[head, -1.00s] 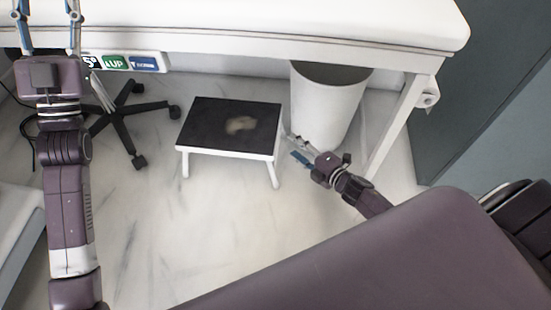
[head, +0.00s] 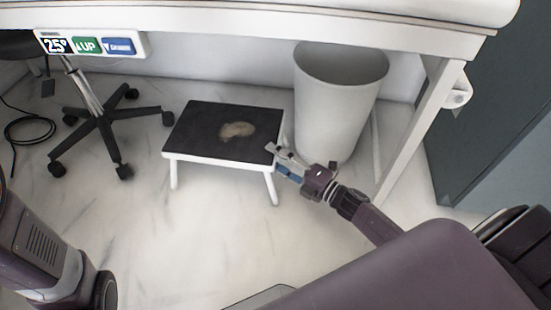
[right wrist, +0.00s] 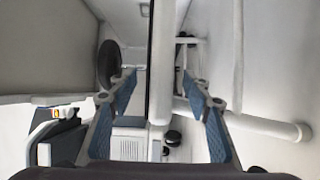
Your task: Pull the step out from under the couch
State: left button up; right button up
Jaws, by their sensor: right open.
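The step (head: 196,118) is a low stool with a black top, a pale worn patch and white legs. It stands upright on the floor below the white couch (head: 300,32). My right gripper (head: 281,160) is at the step's right edge, near the front right corner. In the right wrist view its blue-padded fingers (right wrist: 166,105) are spread, with a white upright-looking bar (right wrist: 161,60) between them. The bar seems to be part of the step's frame; contact cannot be told. My left gripper is out of view; only my left arm shows at bottom left.
A pale bin (head: 338,105) stands close behind my right gripper. The white couch leg (head: 415,135) is to its right. A black wheeled base (head: 103,125) stands left of the step, with a cable on the floor. The marble floor (head: 170,240) in front is clear.

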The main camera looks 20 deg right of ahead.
aim_at(256, 146)
jog(key=shift+w, duration=0.1)
jog(key=b+x, duration=0.3)
jog(key=x, duration=0.3)
jog(key=shift+w+a+f+b, duration=0.1)
jog(key=shift+w+a+b, duration=0.1)
jog(key=shift+b, duration=0.15)
jog(key=shift+w+a, duration=0.2)
jog(key=shift+w, duration=0.3)
jog(key=shift+c, duration=0.5)
grip_shut()
